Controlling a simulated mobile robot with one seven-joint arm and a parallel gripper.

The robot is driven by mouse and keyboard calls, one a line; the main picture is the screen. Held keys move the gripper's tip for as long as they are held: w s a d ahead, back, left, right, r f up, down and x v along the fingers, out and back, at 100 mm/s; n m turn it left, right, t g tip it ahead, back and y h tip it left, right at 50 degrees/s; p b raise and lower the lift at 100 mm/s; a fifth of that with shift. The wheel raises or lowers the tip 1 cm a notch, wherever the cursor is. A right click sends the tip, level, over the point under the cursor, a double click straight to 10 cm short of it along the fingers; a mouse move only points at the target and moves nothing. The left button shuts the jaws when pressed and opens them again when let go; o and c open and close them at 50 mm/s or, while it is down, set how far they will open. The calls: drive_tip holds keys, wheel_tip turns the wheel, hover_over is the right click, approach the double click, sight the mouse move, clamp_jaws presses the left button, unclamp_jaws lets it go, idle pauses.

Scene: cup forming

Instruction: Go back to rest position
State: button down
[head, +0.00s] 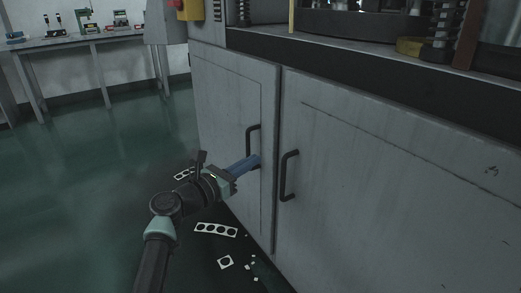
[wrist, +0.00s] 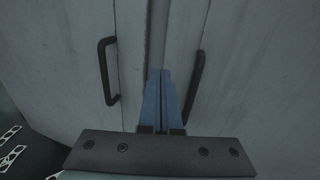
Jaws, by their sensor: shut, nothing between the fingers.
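My gripper (head: 257,160) has blue fingers and points at the front of a grey machine cabinet. In the head view its tip overlaps the black handle (head: 253,146) of the left door (head: 226,110). In the wrist view the fingers (wrist: 163,76) lie together with nothing between them. They point at the gap between the two doors, with the left handle (wrist: 106,70) on one side and the right handle (wrist: 195,85) on the other. Both doors look shut. I cannot tell whether the fingertips touch the cabinet.
Punched metal strips (head: 216,229) and small scraps (head: 225,262) lie on the green floor below the cabinet. A workbench (head: 75,40) with tools stands at the back left. The floor (head: 80,170) to the left is clear. The machine's ledge (head: 370,70) overhangs the doors.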

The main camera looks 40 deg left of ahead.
drive_tip(key=s, duration=0.2)
drive_tip(key=s+a+p, duration=0.1)
drive_tip(key=s, duration=0.2)
drive_tip(key=shift+s+a+f, duration=0.1)
drive_tip(key=shift+s+a, duration=0.2)
drive_tip(key=shift+s, duration=0.05)
